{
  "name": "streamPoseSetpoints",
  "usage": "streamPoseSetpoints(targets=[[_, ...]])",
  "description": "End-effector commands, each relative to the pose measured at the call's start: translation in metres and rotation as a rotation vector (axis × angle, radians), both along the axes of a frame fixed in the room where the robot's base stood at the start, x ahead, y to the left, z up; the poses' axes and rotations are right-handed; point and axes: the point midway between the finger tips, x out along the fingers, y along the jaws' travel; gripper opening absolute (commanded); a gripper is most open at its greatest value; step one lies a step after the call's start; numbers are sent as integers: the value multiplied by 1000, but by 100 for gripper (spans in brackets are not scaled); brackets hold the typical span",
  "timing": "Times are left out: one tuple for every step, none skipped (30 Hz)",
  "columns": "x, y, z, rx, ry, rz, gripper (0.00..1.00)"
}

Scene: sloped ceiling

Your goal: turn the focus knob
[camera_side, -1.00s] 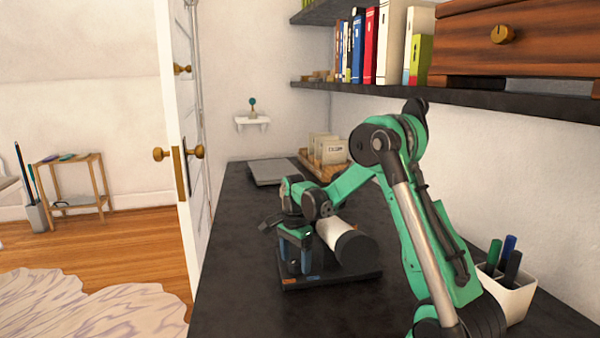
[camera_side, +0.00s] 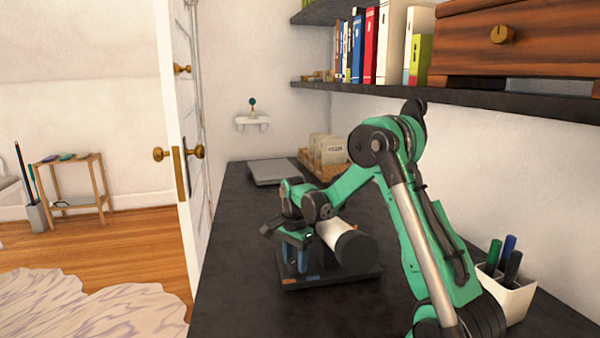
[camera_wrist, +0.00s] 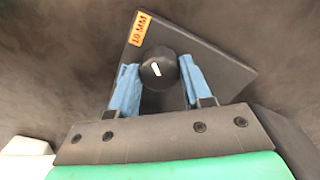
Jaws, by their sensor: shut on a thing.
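The focus knob (camera_wrist: 158,68) is round and black with a short white mark on its top, tilted a little from straight up in the wrist view. My gripper (camera_wrist: 157,78) has its two blue fingers on either side of the knob, closed on it. In the side view my gripper (camera_side: 295,262) points down over the black base plate (camera_side: 345,277), and the knob is mostly hidden between the fingers. A white cylinder with a black end (camera_side: 354,250) lies above the plate, beside the gripper. An orange label reading 10 MM (camera_wrist: 139,28) is at the plate's corner.
A white cup of pens (camera_side: 512,298) stands at the right of the dark desk (camera_side: 235,290). A grey flat box (camera_side: 272,172) and a wooden tray of packets (camera_side: 325,160) are farther back. A shelf (camera_side: 480,84) runs above. The desk left of the plate is clear.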

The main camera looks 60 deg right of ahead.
Motion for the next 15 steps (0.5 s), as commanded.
streamPoseSetpoints(targets=[[0,0,0,1,1,24,0],[0,0,0,1,1,43,0],[0,0,0,0,1,71,0],[0,0,0,1,1,93,0],[0,0,0,0,1,116,0],[0,0,0,1,1,150,0],[0,0,0,1,0,176,0],[0,0,0,1,0,204,0],[0,0,0,1,0,241,0],[0,0,0,1,0,270,0],[0,0,0,1,0,299,0],[0,0,0,1,0,337,0],[0,0,0,0,0,365,0],[0,0,0,1,0,394,0],[0,0,0,0,0,432,0]])
